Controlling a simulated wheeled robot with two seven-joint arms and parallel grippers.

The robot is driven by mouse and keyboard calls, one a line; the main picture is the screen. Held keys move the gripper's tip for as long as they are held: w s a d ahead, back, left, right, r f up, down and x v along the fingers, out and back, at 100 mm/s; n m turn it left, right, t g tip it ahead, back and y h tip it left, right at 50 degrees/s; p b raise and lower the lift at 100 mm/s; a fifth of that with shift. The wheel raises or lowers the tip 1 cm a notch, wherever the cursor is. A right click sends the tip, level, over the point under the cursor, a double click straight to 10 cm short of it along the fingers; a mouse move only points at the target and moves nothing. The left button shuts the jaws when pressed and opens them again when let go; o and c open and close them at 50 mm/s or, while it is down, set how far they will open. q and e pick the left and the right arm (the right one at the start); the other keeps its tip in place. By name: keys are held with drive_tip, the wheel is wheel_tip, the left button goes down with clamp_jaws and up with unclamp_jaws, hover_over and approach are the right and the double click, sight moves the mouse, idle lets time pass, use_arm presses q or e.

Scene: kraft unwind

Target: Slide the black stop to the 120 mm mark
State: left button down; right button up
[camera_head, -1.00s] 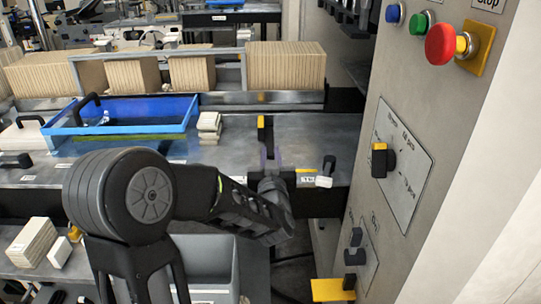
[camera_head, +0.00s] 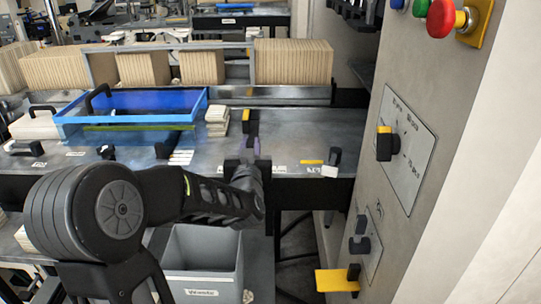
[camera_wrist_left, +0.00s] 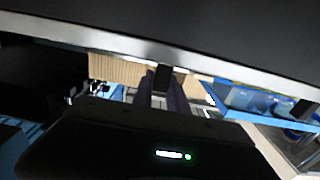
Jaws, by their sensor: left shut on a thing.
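The black stop (camera_head: 250,128), with a yellow top, stands upright on the grey metal table just right of the stack of pale blocks. My left gripper (camera_head: 250,150) reaches it from the front and is shut on it. In the left wrist view the dark stop (camera_wrist_left: 162,80) shows between the two purplish fingers. A scale label (camera_head: 280,168) lies near the table's front edge, right of the gripper; its print is too small to read, so I cannot tell which mark the stop is at. My right gripper is not in view.
A blue tray (camera_head: 75,118) and pale block stack (camera_head: 217,121) stand left of the stop. A black-handled white piece (camera_head: 331,168) and yellow marker (camera_head: 312,161) lie to the right. The control panel (camera_head: 408,150) bounds the right side. A grey bin (camera_head: 203,255) sits below.

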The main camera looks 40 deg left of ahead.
use_arm(q)
drive_tip(key=shift+s+a, duration=0.15)
drive_tip(key=shift+a, duration=0.05)
drive_tip(key=shift+w+d, duration=0.2)
drive_tip(key=c, duration=1.3)
unclamp_jaws()
drive_tip(key=v, duration=0.8)
drive_tip(key=shift+a+b, duration=0.1)
drive_tip(key=shift+b, duration=0.25)
